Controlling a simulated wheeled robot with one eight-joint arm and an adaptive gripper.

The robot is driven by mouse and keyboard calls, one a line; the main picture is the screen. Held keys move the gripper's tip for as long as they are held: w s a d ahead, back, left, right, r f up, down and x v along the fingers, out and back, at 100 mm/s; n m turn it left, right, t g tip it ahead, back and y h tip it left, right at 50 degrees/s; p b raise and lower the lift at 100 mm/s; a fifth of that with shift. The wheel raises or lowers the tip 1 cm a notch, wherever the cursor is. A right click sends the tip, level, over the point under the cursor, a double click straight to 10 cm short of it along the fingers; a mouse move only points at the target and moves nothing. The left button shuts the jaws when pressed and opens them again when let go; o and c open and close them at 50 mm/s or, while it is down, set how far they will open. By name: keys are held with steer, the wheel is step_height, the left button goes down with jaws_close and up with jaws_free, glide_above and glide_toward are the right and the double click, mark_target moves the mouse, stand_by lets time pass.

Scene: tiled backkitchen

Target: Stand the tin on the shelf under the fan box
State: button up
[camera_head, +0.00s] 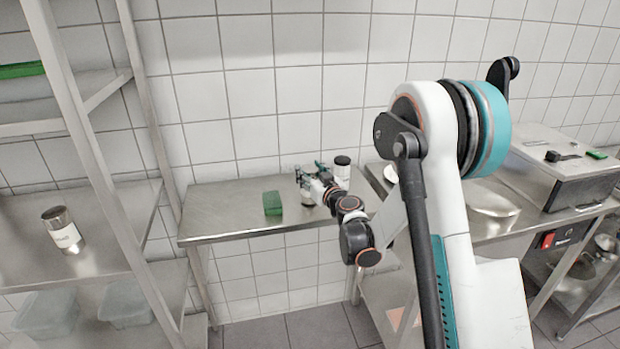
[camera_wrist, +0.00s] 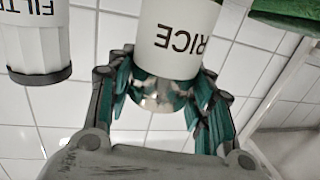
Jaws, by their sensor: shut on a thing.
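The tin (camera_wrist: 180,38), with a white label reading RICE and a shiny metal end, is between the fingers of my gripper (camera_wrist: 165,78) in the wrist view. The fingers are shut on it near the metal end. The steel rack at the left has a middle shelf (camera_head: 22,262) and an upper shelf (camera_head: 45,121). I cannot make out anything marked as a fan box.
A white black-lidded canister (camera_head: 342,172) stands close right of my gripper; its label starts FILT in the wrist view (camera_wrist: 34,40). A green box (camera_head: 272,203) is to the left. Another labelled tin (camera_head: 62,230) stands on the rack's middle shelf. A rack post (camera_head: 90,150) stands in front.

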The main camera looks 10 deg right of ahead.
steer(key=shift+f, duration=0.35)
steer(key=shift+r, duration=0.1)
steer(key=o, duration=1.4)
steer(key=shift+c, duration=0.2)
